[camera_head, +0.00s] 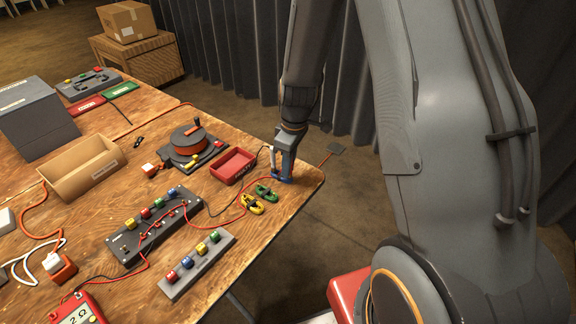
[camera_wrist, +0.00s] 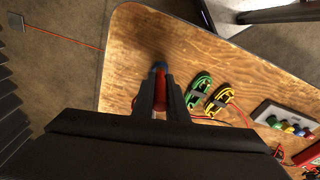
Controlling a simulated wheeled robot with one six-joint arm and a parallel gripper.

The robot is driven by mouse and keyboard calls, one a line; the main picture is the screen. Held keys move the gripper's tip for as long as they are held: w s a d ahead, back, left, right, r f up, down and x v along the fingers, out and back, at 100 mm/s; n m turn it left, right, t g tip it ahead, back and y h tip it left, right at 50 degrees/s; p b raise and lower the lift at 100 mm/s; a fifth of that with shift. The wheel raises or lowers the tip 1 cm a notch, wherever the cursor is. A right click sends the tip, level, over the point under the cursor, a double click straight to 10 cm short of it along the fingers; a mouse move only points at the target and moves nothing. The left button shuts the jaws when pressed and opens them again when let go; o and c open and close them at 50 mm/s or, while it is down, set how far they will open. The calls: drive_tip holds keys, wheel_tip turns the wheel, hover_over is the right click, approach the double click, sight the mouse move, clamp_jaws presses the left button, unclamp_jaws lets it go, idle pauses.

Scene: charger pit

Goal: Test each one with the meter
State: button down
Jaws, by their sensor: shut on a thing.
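I cannot tell whether probe and blue piece touch. A green coil (camera_head: 266,192) and a yellow coil (camera_head: 252,205) lie beside it. The red meter (camera_head: 76,312) at bottom left shows "2 Ω". A red lead runs across the table toward my gripper.
A dark panel with coloured pegs (camera_head: 127,247) and a light grey strip (camera_head: 197,266) lie left of the coils. A red tray (camera_head: 233,167) and a cable reel (camera_head: 187,141) stand behind. An open cardboard box (camera_head: 82,170) is farther left. The table edge is close.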

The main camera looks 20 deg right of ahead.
drive_tip(key=shift+f, duration=0.3)
idle(0.5)
drive_tip(key=c, duration=1.4)
unclamp_jaws()
drive_tip(key=shift+o, duration=0.2)
drive_tip(key=shift+r, duration=0.1)
drive_tip(key=shift+r+p, duration=2.45)
drive_tip(key=shift+r, duration=1.25)
drive_tip(key=s+r+m, duration=0.4)
drive_tip(key=s+r, duration=0.2)
drive_tip(key=s, duration=0.3)
drive_tip(key=s+r+m, duration=0.5)
drive_tip(key=s, duration=0.3)
drive_tip(key=shift+s+d+r+m+t+h, duration=0.15)
drive_tip(key=shift+s+r+m+t+h, duration=0.15)
drive_tip(key=shift+s+r+h, duration=0.1)
